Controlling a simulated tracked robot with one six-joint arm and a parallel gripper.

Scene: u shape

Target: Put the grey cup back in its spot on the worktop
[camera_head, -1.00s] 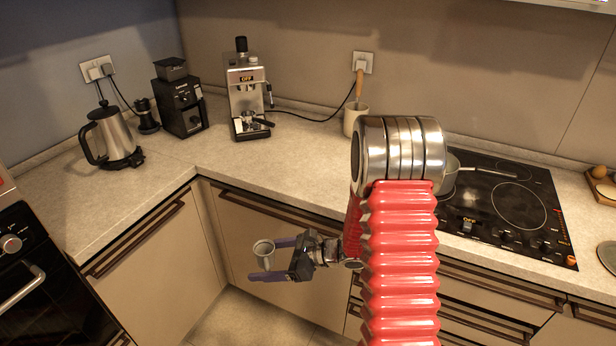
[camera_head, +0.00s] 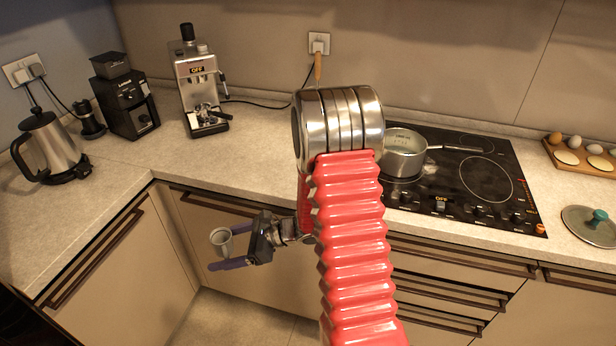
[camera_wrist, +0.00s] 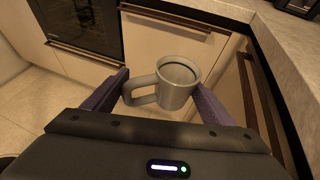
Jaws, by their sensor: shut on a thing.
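The grey cup (camera_head: 221,240) is held upright between the fingers of my gripper (camera_head: 228,250), in front of the cabinet fronts and below the worktop (camera_head: 250,163) edge. In the wrist view the cup (camera_wrist: 179,86) sits between the two purple fingers of my gripper (camera_wrist: 165,92), with its handle pointing left. It holds a darker content or shadow inside; I cannot tell which. The near part of my arm hides some of the worktop in the head view.
A kettle (camera_head: 50,150), a grinder (camera_head: 125,102) and an espresso machine (camera_head: 200,90) stand at the left and back. A pot (camera_head: 403,155) is on the black hob (camera_head: 470,185). An egg tray (camera_head: 585,160) and a lid (camera_head: 590,226) lie at the right. Worktop before the espresso machine is clear.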

